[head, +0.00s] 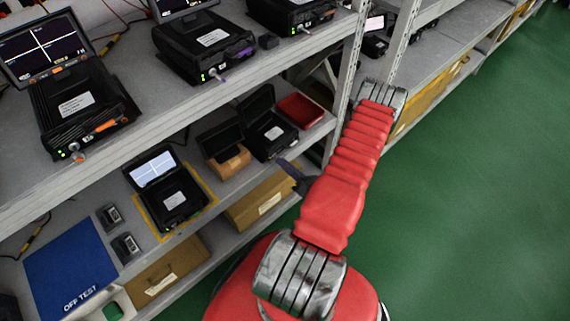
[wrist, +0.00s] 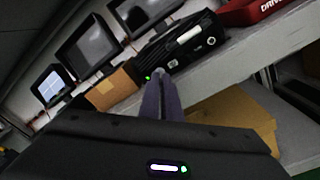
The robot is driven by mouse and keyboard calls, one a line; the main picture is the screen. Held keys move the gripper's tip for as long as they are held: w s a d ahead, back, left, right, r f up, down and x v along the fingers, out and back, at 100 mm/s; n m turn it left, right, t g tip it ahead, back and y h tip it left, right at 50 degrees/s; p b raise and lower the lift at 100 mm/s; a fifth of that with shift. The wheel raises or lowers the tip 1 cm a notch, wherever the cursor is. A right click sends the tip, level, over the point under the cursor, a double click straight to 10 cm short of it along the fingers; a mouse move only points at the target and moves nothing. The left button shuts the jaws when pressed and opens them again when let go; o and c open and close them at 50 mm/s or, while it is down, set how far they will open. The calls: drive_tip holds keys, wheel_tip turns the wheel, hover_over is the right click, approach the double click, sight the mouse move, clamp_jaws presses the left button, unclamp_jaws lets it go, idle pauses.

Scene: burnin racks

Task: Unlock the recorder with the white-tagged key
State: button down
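A black recorder (head: 272,138) with an open lid and a white label stands on the lower shelf, left of a red tray. It also shows in the wrist view (wrist: 178,52), with a green light at its near left corner and a small round fitting on its front. My gripper (head: 287,165) is in front of that shelf, partly hidden by my red arm. In the wrist view its purple-grey fingers (wrist: 161,78) lie together, tips by the recorder's front near the green light. I cannot make out a white-tagged key, nor whether anything thin is between the fingers.
A brown box (head: 228,162) stands left of the recorder, and the red tray (head: 300,110) right. Another recorder (head: 172,195) sits in a yellow outline near a blue mat (head: 70,268). More recorders (head: 85,105) fill the upper shelf. A shelf post (head: 345,85) stands close by.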

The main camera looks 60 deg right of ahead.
drive_tip(key=shift+f+m, duration=0.1)
drive_tip(key=shift+m, duration=0.3)
drive_tip(key=c, duration=2.3)
unclamp_jaws()
drive_tip(key=shift+o, duration=0.2)
drive_tip(key=shift+s, duration=0.1)
drive_tip(key=s+a, duration=0.2)
drive_tip(key=s, duration=1.1)
drive_tip(key=shift+s+a, duration=0.2)
drive_tip(key=shift+a, duration=0.1)
